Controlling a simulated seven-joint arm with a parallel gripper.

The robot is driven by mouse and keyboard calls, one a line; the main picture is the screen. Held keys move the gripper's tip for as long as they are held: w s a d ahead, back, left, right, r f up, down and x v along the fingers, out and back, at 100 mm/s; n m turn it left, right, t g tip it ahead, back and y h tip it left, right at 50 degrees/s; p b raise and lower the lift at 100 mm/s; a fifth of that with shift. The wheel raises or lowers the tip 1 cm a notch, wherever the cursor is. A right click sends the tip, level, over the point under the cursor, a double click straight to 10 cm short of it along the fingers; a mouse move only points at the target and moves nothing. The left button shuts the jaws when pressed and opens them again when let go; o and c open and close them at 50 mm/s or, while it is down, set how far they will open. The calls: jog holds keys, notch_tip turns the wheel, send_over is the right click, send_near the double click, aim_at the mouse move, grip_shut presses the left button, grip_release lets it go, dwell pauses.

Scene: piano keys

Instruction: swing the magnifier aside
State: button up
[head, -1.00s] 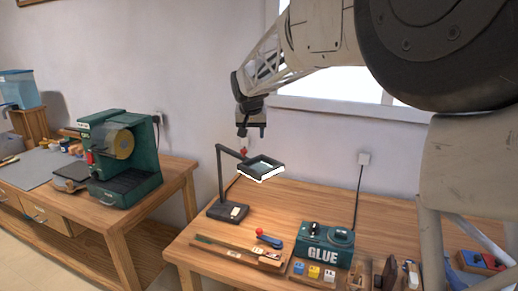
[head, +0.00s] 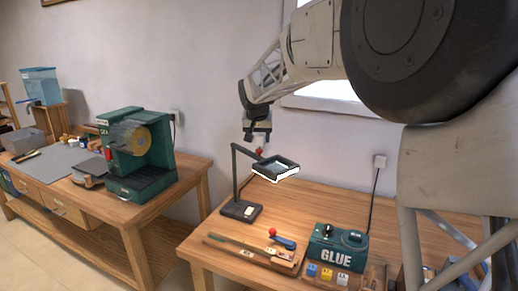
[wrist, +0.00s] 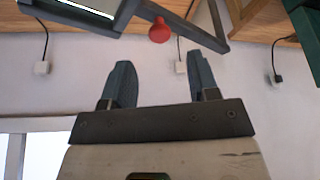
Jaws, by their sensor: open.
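The magnifier (head: 287,175) is a dark square frame with a pale lit edge, on a jointed dark stand with a flat base (head: 241,210) on the wooden bench. A red knob (head: 259,151) sits at its frame's back edge. My gripper (head: 257,141) hangs just above and behind the knob, open and empty. In the wrist view my gripper's (wrist: 159,62) two fingers are spread. The red knob (wrist: 159,30) lies ahead of the gap between them, apart from both. Part of the magnifier frame (wrist: 180,22) crosses the top of that view.
A green glue box (head: 337,250) and a wooden tray with tools (head: 250,252) lie at the bench front. A red-and-blue tool (head: 283,242) lies near them. A green machine (head: 137,155) stands on another bench at left. A cable runs to a wall socket (head: 380,161).

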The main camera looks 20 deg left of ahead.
aim_at(259, 150)
jog(key=shift+x, duration=2.85)
jog(key=shift+c, duration=0.3)
grip_shut()
